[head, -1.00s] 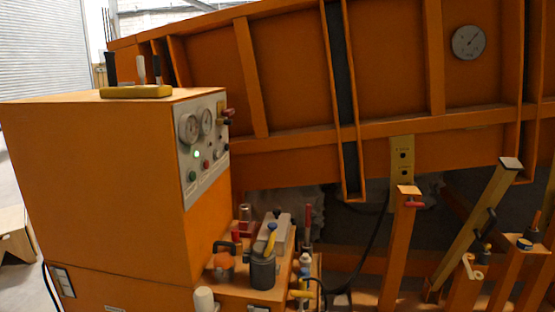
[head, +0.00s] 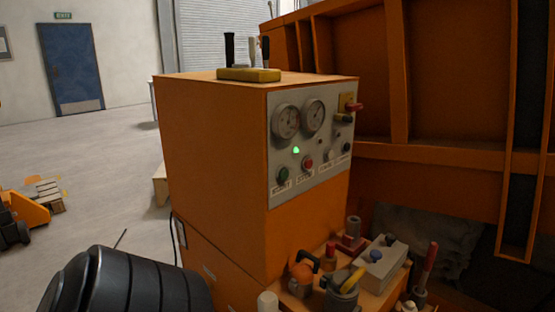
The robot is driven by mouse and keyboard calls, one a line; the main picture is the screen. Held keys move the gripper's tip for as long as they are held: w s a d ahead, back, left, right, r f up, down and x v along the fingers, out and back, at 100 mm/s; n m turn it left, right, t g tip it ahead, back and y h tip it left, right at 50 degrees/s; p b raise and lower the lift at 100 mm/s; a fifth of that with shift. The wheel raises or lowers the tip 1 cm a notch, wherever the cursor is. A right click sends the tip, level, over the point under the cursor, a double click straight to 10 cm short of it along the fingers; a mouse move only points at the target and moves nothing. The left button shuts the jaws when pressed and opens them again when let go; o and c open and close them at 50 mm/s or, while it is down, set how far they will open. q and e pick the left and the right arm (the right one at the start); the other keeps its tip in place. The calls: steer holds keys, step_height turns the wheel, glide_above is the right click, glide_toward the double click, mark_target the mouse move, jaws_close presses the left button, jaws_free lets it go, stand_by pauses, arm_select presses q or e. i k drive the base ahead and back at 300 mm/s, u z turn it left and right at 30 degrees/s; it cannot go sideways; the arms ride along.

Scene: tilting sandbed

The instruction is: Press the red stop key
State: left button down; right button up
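The red stop key (head: 308,164) is a small round red button on the grey control panel (head: 322,127) of the orange cabinet (head: 214,172). A label is printed beneath it. A green key (head: 283,174) sits to its left, and a lit green lamp (head: 296,150) is above and between them. Two round gauges are higher on the panel. Nothing covers the red key. A dark ribbed rounded shape, probably part of my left arm, shows at the bottom left. Neither gripper is in view.
A yellow block with levers (head: 248,75) stands on the cabinet top. A red-handled switch (head: 353,106) sticks out at the panel's upper right. A lower shelf in front holds a grey box (head: 380,264), a mug-like pot (head: 342,293) and other tools. Open floor lies left of the cabinet.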

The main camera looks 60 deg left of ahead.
mark_target(308, 163)
steer(key=u, duration=0.4)
steer(key=i, duration=0.35)
steer(key=u, duration=0.35)
